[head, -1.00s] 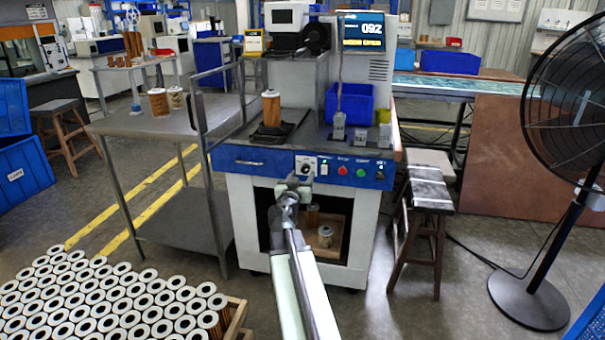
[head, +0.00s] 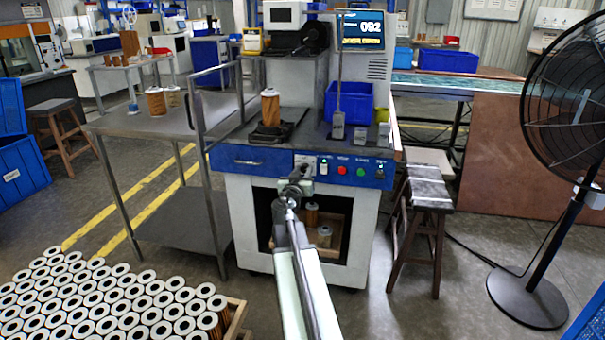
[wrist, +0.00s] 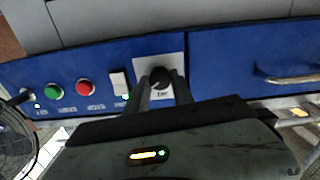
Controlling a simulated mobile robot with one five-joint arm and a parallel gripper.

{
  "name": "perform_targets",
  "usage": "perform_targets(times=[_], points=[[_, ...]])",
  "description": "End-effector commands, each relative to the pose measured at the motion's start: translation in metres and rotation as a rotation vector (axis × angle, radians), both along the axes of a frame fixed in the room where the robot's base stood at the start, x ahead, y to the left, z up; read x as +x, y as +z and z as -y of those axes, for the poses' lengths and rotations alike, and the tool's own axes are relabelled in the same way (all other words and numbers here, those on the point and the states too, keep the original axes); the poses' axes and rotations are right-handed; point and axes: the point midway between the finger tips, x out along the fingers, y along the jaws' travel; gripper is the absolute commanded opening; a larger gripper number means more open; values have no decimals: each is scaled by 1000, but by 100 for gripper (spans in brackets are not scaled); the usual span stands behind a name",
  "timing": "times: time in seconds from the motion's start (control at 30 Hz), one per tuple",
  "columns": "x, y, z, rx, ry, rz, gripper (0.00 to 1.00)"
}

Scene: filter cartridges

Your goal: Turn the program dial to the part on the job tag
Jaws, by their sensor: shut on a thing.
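The program dial (wrist: 160,76) is a dark round knob on a white plate in the machine's blue front panel. In the wrist view, my gripper (wrist: 163,86) has its two fingers closed on the sides of the knob. In the head view my gripper (head: 298,183) reaches the panel and covers most of the dial, so its pointer cannot be read. The plate's markings are too small to read. I cannot make out a job tag.
Right of the dial on the panel are a switch (head: 323,166), a red button (head: 342,170) and a green button (head: 360,172). A drawer handle (wrist: 288,78) also sits on the blue front. A cartridge (head: 270,107) stands on the machine top. A stool (head: 425,195) stands at right.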

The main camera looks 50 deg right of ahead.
Motion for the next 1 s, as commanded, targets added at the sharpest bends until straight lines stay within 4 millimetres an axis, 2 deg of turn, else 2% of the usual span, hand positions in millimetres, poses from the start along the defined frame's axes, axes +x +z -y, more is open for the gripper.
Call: perform_targets(times=[0.27, 1.0], points=[[0, 1, 2, -93, -3, -149, 0], [0, 0, 3, -463, -5, -746, 0]])
